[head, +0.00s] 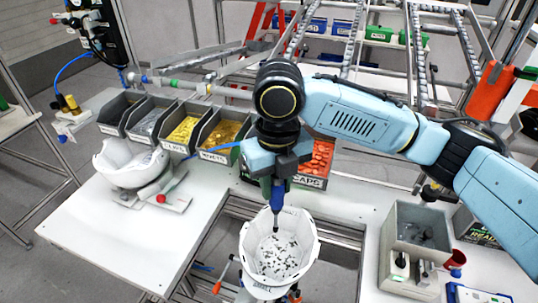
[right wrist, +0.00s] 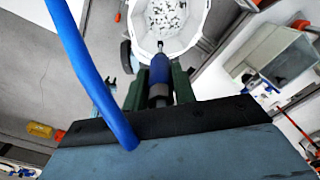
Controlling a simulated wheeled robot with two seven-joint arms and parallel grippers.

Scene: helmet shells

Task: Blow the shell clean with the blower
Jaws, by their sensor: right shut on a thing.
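A white helmet shell (head: 250,240) sits open side up in the gap of the workbench, with many small dark and grey specks inside. It also shows at the top of the right wrist view (right wrist: 200,12). My right gripper (head: 277,184) is shut on the blue blower (head: 277,198). The blower's nozzle points down at the shell, just over its far rim. In the right wrist view the blower (right wrist: 159,72) sits between the fingers, and its blue hose (right wrist: 88,75) runs past on the left. My left gripper is not in view.
Another white shell (head: 128,160) rests on a stand at the left. Parts bins, including a yellow-filled one (head: 185,131) and an orange-filled one (head: 315,160), line the back. A grey box (head: 417,232) stands at the right. The bench's left front is clear.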

